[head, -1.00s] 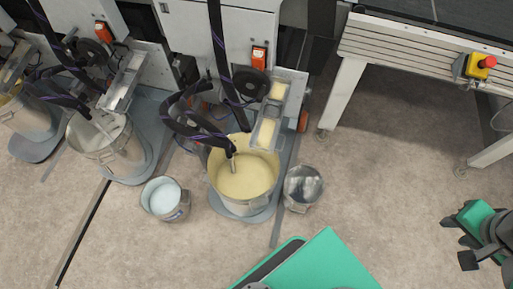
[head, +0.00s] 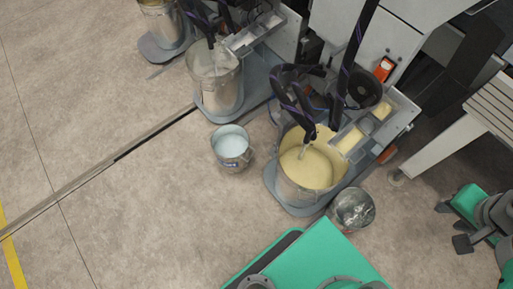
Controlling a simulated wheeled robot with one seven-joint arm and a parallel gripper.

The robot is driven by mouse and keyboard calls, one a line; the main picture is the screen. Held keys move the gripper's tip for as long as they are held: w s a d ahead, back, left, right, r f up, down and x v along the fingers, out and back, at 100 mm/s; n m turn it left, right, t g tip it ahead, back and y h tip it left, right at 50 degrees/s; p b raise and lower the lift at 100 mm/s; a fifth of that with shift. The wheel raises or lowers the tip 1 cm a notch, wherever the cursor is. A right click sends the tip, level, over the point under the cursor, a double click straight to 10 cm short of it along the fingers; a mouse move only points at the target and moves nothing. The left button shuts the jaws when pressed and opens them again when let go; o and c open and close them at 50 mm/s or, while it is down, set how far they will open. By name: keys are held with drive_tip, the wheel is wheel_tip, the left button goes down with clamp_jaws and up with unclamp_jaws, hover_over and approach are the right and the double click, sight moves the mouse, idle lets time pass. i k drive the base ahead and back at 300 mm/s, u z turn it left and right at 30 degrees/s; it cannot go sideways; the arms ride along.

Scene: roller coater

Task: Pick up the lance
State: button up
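The lance (head: 303,151) is a thin pale metal tube. It stands tilted in a large bucket of yellow liquid (head: 283,186), its lower end in or at the liquid and its upper end joined to black hoses. My gripper (head: 452,225) is at the right edge of the head view, well to the right of the bucket and apart from the lance. Its dark fingers look spread, with nothing seen between them. Part of my arm is cut off by the frame edge.
A small pail of pale blue liquid (head: 231,148) stands left of the yellow bucket, and an empty-looking metal pail (head: 352,209) at its lower right. Black hoses (head: 290,88) and a grey tray (head: 378,122) crowd the bucket.

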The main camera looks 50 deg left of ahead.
sight(306, 142)
drive_tip(key=u, duration=3.15)
drive_tip(key=i, duration=1)
